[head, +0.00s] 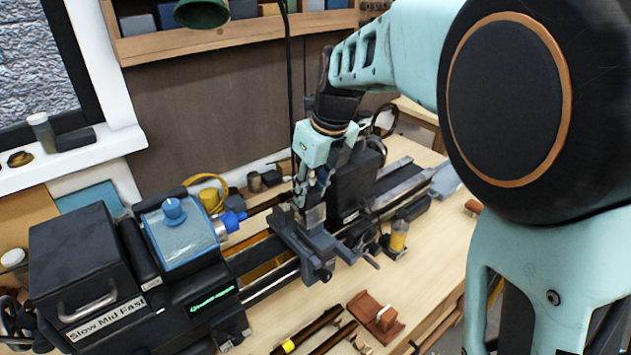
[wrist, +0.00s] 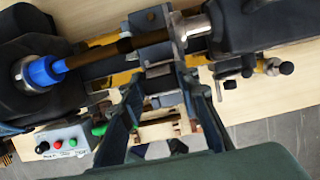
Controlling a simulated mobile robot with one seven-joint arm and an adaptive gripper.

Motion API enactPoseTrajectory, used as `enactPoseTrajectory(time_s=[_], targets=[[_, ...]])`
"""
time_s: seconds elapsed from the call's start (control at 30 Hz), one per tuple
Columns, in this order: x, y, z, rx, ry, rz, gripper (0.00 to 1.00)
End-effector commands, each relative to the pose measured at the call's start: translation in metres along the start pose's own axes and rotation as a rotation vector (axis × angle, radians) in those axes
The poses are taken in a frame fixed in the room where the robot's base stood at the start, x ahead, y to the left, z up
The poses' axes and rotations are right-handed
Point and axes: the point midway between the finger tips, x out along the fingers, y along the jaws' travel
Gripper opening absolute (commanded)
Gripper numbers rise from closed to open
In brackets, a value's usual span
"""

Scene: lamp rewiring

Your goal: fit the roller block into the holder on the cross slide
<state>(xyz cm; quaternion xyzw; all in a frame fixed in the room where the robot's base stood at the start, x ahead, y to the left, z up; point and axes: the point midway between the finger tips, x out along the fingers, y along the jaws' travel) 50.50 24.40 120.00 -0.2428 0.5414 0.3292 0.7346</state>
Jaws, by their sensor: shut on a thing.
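My gripper (head: 312,190) points down over the lathe's carriage, shut on a small grey block, which I take as the roller block (head: 316,214). In the wrist view the block (wrist: 160,80) sits between the two fingertips (wrist: 162,86). The dark cross slide (head: 296,235) is directly below, and the block is at or just above it. The holder cannot be clearly told apart from the slide parts and fingers. I cannot tell whether the block is seated or only hovering. In the wrist view the block is beside the dark brown rod (wrist: 95,55).
A blue chuck (head: 229,222) grips the rod on the left, at the dark headstock (head: 180,240). A dark tailstock body (head: 352,180) stands close behind the gripper. Rods and a reddish-brown block (head: 376,315) lie on the front bench.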

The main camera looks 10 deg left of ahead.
Motion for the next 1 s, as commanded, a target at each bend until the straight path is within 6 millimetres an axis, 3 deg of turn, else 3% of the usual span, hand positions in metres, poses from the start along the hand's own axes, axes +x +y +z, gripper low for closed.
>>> enactPoseTrajectory(time_s=[1.0], targets=[[0.015, 0.0, -0.005, 0.0, 0.0, 0.0, 0.05]])
